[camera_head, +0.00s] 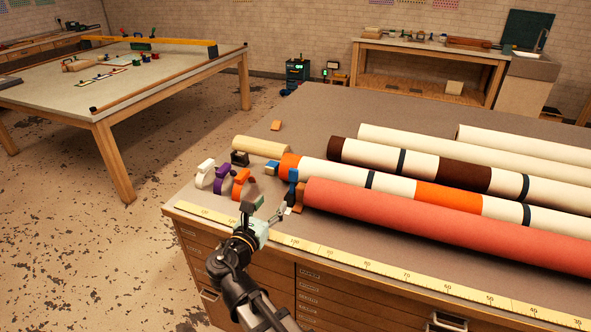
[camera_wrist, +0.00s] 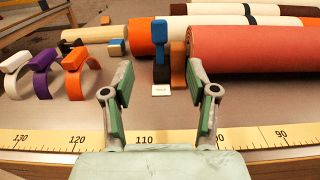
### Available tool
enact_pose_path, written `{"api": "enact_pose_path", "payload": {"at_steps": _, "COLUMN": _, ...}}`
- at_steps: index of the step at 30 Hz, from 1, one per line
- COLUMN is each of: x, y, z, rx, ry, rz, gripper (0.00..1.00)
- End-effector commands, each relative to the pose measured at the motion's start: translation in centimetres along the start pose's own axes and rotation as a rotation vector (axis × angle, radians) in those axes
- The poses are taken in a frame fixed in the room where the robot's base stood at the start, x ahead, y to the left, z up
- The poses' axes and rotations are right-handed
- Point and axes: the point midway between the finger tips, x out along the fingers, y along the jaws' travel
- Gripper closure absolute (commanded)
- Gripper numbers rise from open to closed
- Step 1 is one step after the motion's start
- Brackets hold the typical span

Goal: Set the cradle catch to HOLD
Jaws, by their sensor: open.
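My gripper (camera_head: 267,205) is open and empty over the front edge of the work table. It also shows in the wrist view (camera_wrist: 160,75), with its two green-padded fingers spread apart. Between and beyond the fingers stands an upright dark piece with a blue top (camera_wrist: 160,45), which looks like the cradle catch. In the head view its blue top (camera_head: 293,175) is at the left end of the red roll (camera_head: 400,213). A tan wooden block (camera_wrist: 178,66) stands right beside it. A small pale label (camera_wrist: 161,91) lies in front; its writing is too small to read.
White, purple and orange clips (camera_head: 241,182) stand left of my gripper. Several long rolls (camera_head: 440,170) lie to the right and behind. A yellow measuring strip (camera_head: 400,273) runs along the front edge. The table's far left part is mostly clear.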

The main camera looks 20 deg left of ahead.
Motion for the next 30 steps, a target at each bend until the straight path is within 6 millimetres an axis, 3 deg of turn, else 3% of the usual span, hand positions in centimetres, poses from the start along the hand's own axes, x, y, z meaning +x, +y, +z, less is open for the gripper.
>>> {"api": "enact_pose_path", "payload": {"at_steps": 21, "x": 13.3, "y": 0.2, "z": 0.2, "rx": 0.001, "ry": -0.001, "rz": -0.001, "gripper": 0.42}}
{"api": "enact_pose_path", "payload": {"at_steps": 30, "x": 16.2, "y": 0.1, "z": 0.1, "rx": 0.0, "ry": -0.002, "rz": 0.001, "gripper": 0.42}}
